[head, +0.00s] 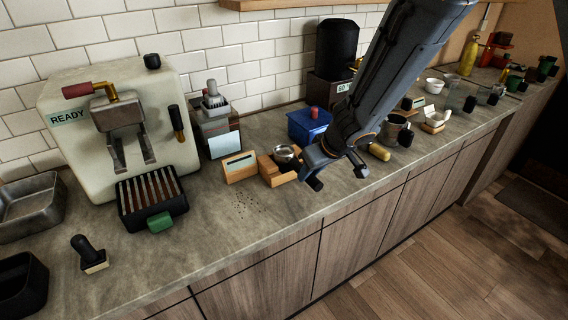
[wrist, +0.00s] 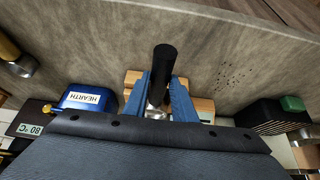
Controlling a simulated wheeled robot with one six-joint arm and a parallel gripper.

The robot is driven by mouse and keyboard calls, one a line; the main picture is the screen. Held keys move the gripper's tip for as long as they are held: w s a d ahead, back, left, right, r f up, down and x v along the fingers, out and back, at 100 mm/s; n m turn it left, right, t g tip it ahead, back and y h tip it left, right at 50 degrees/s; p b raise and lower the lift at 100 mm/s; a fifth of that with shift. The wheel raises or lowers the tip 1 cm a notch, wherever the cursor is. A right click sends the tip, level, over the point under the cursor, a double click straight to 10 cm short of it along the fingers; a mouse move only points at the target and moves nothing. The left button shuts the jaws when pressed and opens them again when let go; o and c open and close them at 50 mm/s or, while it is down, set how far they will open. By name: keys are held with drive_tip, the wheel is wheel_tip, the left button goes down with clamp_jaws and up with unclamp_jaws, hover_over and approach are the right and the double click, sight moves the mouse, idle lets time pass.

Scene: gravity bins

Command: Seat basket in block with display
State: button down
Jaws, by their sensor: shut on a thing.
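The basket is a round metal cup (head: 286,154) with a black handle (head: 315,184). It sits at or just over a light wooden block (head: 268,170); I cannot tell whether it is fully seated. A wooden piece with a pale display (head: 240,166) stands at the block's left. My gripper (head: 335,164) is shut on the basket's handle end, at the block's right. In the wrist view the blue fingers (wrist: 166,98) flank the metal part, the black handle (wrist: 164,62) points away, and wood (wrist: 202,105) shows on both sides. The fingers hide part of the cup.
A blue box (head: 308,126) labelled HEARTH stands behind the block. A grinder (head: 217,130) and an espresso machine (head: 110,130) stand to the left. Dark grounds (head: 250,203) lie on the counter in front. Cups and a pitcher (head: 394,130) are to the right. The front counter is mostly clear.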

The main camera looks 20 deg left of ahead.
drive_tip(key=shift+f+b, duration=0.5)
drive_tip(key=shift+f, duration=0.15)
idle(0.4)
drive_tip(key=c, duration=1.4)
unclamp_jaws()
drive_tip(key=p+v, duration=0.4)
drive_tip(key=v, duration=0.3)
drive_tip(key=shift+s+d+r, duration=0.2)
drive_tip(key=shift+r, duration=0.1)
drive_tip(key=d+f+m+t+h+b, duration=0.15)
drive_tip(key=d+m+h+b, duration=0.35)
drive_tip(key=d, duration=1.6)
drive_tip(key=s+d+f+m+g+b, duration=0.1)
drive_tip(key=s+d, duration=0.1)
drive_tip(key=s, duration=0.2)
drive_tip(key=s+d+f+m+g+b, duration=0.1)
drive_tip(key=s+d+m, duration=0.1)
drive_tip(key=s, duration=0.3)
drive_tip(key=s+d+f+m+g, duration=0.2)
drive_tip(key=s+d, duration=0.2)
drive_tip(key=shift+s+b, duration=0.15)
drive_tip(key=shift+b, duration=0.25)
